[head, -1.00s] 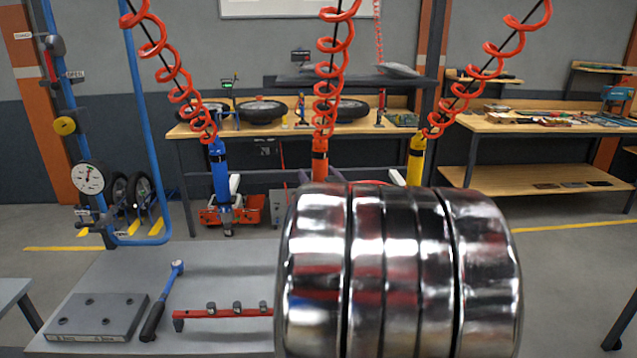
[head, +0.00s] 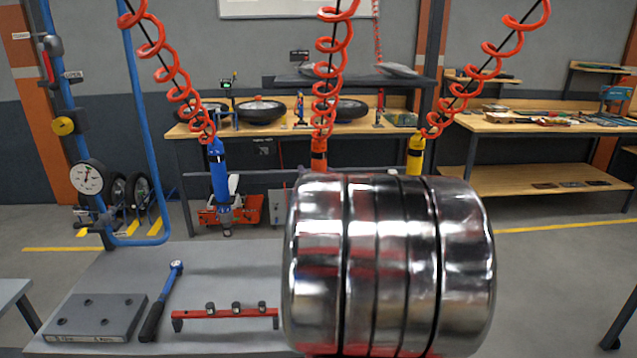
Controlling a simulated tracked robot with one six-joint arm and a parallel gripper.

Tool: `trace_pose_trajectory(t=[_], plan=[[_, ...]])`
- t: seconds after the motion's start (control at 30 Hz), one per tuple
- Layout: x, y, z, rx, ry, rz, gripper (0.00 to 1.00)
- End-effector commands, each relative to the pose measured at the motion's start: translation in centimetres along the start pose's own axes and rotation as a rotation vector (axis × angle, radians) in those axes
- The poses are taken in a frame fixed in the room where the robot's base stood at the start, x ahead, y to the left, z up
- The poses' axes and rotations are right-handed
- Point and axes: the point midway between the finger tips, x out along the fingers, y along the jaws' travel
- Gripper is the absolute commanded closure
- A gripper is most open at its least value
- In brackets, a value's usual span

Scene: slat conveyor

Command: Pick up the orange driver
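The orange driver (head: 319,156) hangs from a red coiled hose in the middle of the head view, between a blue driver (head: 219,180) on the left and a yellow driver (head: 415,156) on the right. Only its upper part shows. The rest is hidden behind a large shiny metal arm link of mine in the foreground. My gripper is not in view, so I cannot see whether it touches the driver.
A grey table (head: 215,275) in front bears a grey block with holes (head: 95,315), a blue torque wrench (head: 162,302) and a red bar (head: 228,313). A blue frame with a dial gauge (head: 87,178) stands at left. Wooden benches (head: 535,185) stand behind.

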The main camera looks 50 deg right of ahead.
Motion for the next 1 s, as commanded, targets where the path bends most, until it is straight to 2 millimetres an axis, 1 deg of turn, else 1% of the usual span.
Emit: trace_pose_trajectory(t=[0.03, 0.07, 0.53, 0.87, 1.0], plan=[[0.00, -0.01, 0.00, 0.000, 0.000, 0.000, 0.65], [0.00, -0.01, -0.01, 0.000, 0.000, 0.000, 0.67], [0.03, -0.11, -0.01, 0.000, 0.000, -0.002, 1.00], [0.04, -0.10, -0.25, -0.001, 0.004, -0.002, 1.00], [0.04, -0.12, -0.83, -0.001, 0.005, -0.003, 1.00]])
